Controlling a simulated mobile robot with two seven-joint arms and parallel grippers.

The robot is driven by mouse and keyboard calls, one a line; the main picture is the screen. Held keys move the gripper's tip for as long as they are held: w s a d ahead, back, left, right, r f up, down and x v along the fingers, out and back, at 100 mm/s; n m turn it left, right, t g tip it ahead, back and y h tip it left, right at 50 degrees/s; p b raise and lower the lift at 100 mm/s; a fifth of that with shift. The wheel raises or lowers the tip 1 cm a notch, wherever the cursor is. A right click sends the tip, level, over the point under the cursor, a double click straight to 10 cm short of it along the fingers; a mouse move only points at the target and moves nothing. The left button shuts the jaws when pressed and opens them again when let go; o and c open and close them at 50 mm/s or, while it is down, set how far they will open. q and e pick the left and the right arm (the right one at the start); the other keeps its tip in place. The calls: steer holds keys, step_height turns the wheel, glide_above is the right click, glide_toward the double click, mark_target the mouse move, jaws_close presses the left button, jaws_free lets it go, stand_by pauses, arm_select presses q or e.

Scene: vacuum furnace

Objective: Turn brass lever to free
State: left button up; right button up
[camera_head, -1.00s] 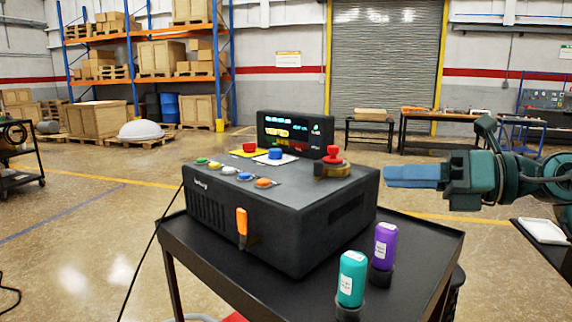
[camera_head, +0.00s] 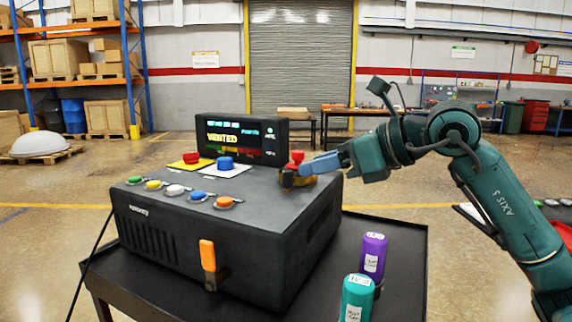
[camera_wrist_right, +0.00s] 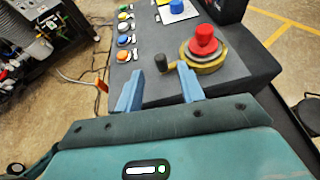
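The brass lever (camera_wrist_right: 180,66), with a dark knob at its tip, sticks out from a brass ring under a red knob (camera_wrist_right: 204,38) on the dark furnace unit's top (camera_head: 250,195). In the head view the brass part (camera_head: 288,180) is at the unit's right rear, partly behind my right gripper (camera_head: 306,168). In the wrist view my right gripper (camera_wrist_right: 160,70) is open, with blue fingers either side of the lever's knob in the picture. I cannot tell whether they touch it. My left gripper is not in view.
Several coloured buttons (camera_head: 175,190) line the unit's top. An orange-handled lever (camera_head: 208,256) is on its front. A display (camera_head: 240,138) reads "VENTED". Purple (camera_head: 373,254) and teal (camera_head: 356,297) bottles stand on the black cart (camera_head: 404,265), right of the unit.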

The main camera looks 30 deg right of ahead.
mark_target(292, 171)
steer(key=p+x, duration=0.1)
steer(key=x, duration=0.6)
steer(key=shift+c, duration=0.6)
jaws_close()
